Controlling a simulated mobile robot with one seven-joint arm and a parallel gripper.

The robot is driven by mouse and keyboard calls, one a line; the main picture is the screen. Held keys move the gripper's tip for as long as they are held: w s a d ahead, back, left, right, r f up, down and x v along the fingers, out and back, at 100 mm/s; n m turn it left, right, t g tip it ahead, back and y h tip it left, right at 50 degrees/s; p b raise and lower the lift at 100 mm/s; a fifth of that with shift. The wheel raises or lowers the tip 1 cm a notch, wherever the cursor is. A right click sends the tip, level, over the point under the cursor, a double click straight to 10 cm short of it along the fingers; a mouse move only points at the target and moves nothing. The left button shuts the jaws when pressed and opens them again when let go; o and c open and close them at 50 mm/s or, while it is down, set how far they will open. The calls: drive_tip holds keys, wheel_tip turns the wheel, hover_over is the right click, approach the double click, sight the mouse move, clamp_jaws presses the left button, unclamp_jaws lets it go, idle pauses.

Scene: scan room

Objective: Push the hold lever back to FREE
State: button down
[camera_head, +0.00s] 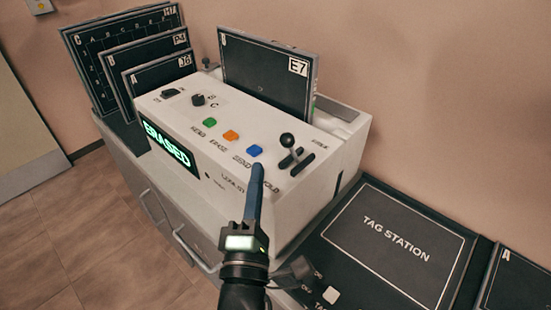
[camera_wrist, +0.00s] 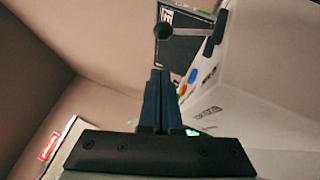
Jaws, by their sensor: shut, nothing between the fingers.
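The hold lever (camera_head: 288,141) has a round black knob on a short stem. It rises from a dark slot on the right end of the white machine's (camera_head: 325,165) top, between the HOLD label in front and a small label behind, probably FREE. The stem leans; I cannot tell exactly which end it rests at. My gripper (camera_head: 256,168) is shut and empty, pointing up in front of the lever, apart from it in the picture. In the wrist view, the lever knob (camera_wrist: 163,32) stands just beyond my fingertips (camera_wrist: 159,72), with its stem running right to the slot.
Blue, orange and green buttons (camera_head: 231,135) lie left of the lever. A plate marked E7 (camera_head: 262,75) stands in the machine behind it. The display (camera_head: 168,147) reads ERASED. Several plates (camera_head: 157,75) stand at left. The tag station (camera_head: 395,232) lies at right.

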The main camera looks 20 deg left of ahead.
sight(292, 150)
drive_tip(key=shift+w+d+r+p, duration=0.2)
drive_tip(key=shift+w+p, duration=0.1)
drive_tip(key=shift+w, duration=0.2)
drive_tip(key=shift+w+d+r+p, duration=0.1)
drive_tip(key=shift+w+r+p, duration=0.2)
drive_tip(key=shift+w, duration=0.15)
drive_tip(key=shift+w+d+r+p, duration=0.15)
drive_tip(key=shift+w+p, duration=0.15)
drive_tip(key=shift+w, duration=0.2)
drive_tip(key=shift+w+d+r+p, duration=0.1)
drive_tip(key=shift+w+d+p, duration=0.25)
drive_tip(key=shift+w+p, duration=0.2)
